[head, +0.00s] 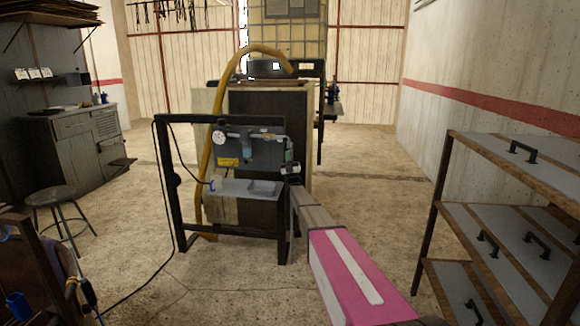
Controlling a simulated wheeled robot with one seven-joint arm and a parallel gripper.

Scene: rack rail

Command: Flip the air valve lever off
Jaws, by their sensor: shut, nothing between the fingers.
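A dark panel (252,152) on a black metal frame (222,118) stands in the middle of the head view. It carries a round white gauge (219,137) at its left and a pale horizontal pipe (250,135) along its top. A yellow label or part (228,162) is low on the panel. The valve lever is too small to make out for certain. My arm reaches in from the lower right, and my gripper (290,170) is at the panel's right edge. It is shut with nothing in it. I cannot tell whether it touches the fittings there.
A grey tray (235,188) is on the frame below the panel. A yellow hose (206,150) arches behind it, and a black cable runs across the floor at left. A drawer rack (490,225) stands at right, a stool (52,196) at left. Open floor lies between.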

